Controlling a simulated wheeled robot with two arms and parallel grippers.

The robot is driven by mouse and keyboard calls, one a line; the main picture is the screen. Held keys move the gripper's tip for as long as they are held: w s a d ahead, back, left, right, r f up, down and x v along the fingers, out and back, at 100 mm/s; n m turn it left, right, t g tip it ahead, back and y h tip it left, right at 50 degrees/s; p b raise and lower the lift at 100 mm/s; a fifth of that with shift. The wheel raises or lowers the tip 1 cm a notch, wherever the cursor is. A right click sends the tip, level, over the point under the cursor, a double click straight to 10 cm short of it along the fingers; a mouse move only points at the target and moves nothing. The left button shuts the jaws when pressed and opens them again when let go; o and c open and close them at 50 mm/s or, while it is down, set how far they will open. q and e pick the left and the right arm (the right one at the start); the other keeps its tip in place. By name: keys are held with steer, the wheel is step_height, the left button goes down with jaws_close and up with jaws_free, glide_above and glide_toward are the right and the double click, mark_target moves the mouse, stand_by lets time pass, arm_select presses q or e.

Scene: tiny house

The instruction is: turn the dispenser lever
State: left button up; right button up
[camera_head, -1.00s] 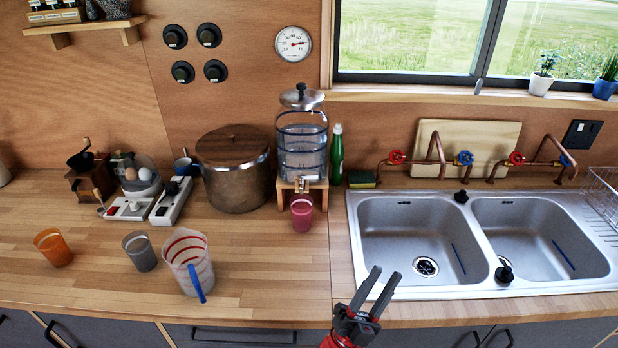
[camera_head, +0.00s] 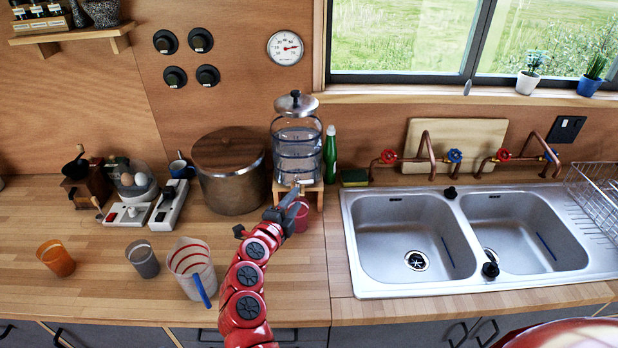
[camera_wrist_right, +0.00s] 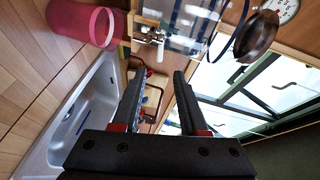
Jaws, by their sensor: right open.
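The glass dispenser (camera_head: 297,150) with a metal lid stands on a small wooden stand against the back wall. In the wrist view its metal tap and lever (camera_wrist_right: 150,37) show just above my fingertips. A pink cup (camera_head: 302,214) sits under the tap, partly hidden by my gripper; it also shows in the wrist view (camera_wrist_right: 82,22). My right gripper (camera_head: 288,203) is in front of the tap, fingers pointing toward it. In the wrist view its fingers (camera_wrist_right: 158,76) are apart with nothing held; the lever does not look to be between them. My left gripper is out of view.
A large lidded pot (camera_head: 231,180) stands left of the dispenser, a green bottle (camera_head: 330,155) right of it. A measuring jug (camera_head: 192,268), grey cup (camera_head: 143,259) and orange cup (camera_head: 56,258) stand front left. A double sink (camera_head: 400,240) lies to the right.

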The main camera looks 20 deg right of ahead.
mark_target(309, 182)
steer(key=p+x, duration=0.2)
steer(key=x, duration=0.7)
steer(key=shift+w+d+f, duration=0.1)
steer(key=shift+w+d, duration=0.1)
steer(key=shift+w, duration=0.2)
steer(key=shift+w+d+f, duration=0.1)
steer(key=shift+w+d, duration=0.2)
steer(key=shift+d, duration=0.05)
jaws_close()
